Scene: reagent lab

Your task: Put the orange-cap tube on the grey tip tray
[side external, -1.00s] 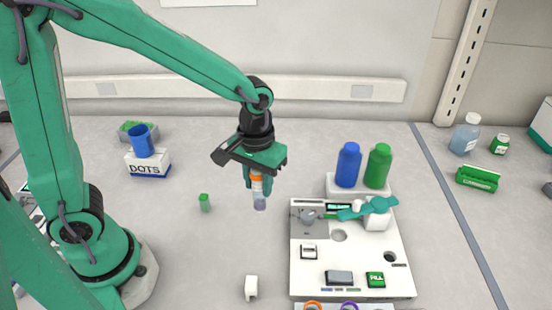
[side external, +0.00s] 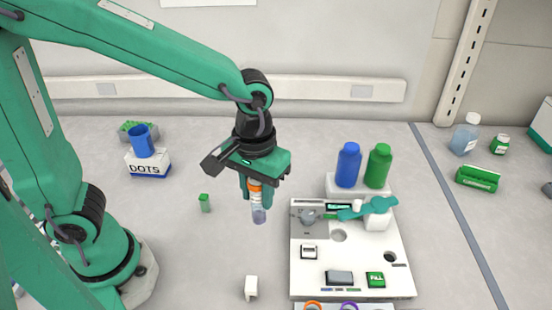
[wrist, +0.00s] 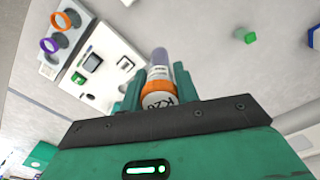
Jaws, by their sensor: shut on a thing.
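The orange-cap tube (side external: 257,198) hangs cap up and slightly tilted, held in the air left of the white station board. My gripper (side external: 254,187) is shut on it near the cap. In the wrist view, the orange cap and clear, purplish body of the tube (wrist: 159,97) show between the fingers of my gripper (wrist: 158,88).
The white board (side external: 361,251) carries small boxes and a teal tool (side external: 367,208). Blue (side external: 347,166) and green (side external: 378,167) bottles stand behind it. A small green-capped vial (side external: 205,203) and a white block (side external: 251,287) stand to its left. The bench between them is clear.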

